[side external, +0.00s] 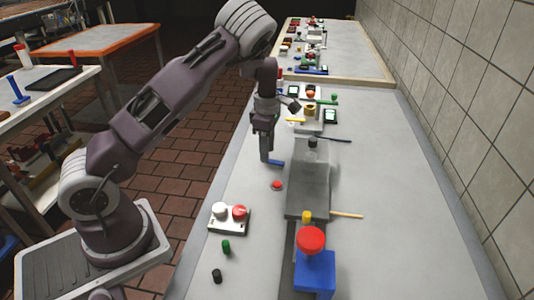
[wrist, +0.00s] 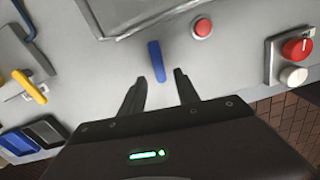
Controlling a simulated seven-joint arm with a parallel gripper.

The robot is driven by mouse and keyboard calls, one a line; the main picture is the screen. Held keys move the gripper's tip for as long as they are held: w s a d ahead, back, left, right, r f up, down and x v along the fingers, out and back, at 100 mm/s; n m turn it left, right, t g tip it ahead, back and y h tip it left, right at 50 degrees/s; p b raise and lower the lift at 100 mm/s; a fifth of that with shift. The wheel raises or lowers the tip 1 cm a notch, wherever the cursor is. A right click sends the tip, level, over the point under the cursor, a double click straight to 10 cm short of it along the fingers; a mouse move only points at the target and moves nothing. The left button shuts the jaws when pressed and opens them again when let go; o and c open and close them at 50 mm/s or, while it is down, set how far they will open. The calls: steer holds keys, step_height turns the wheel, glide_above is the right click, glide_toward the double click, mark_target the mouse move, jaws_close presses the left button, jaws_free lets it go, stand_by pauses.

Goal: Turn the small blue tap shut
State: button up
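The small blue tap (wrist: 156,59) shows as a short blue lever on the grey worktop in the wrist view. In the side external view it is a small blue bar (side external: 277,163) just right of my fingers. My gripper (wrist: 158,78) is open and points down over the worktop, with one dark finger on each side of the lever's near end in the picture. I cannot tell whether the fingers touch it or are still above it. In the side view my gripper (side external: 265,157) partly hides the lever's left end.
A red button (wrist: 202,27) and a white box with red and white knobs (wrist: 291,58) lie right in the wrist view. A yellow lever (wrist: 30,86) is at left.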

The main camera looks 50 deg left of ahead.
step_height(320, 180, down, 2)
steer(key=shift+c, duration=0.2)
jaws_close()
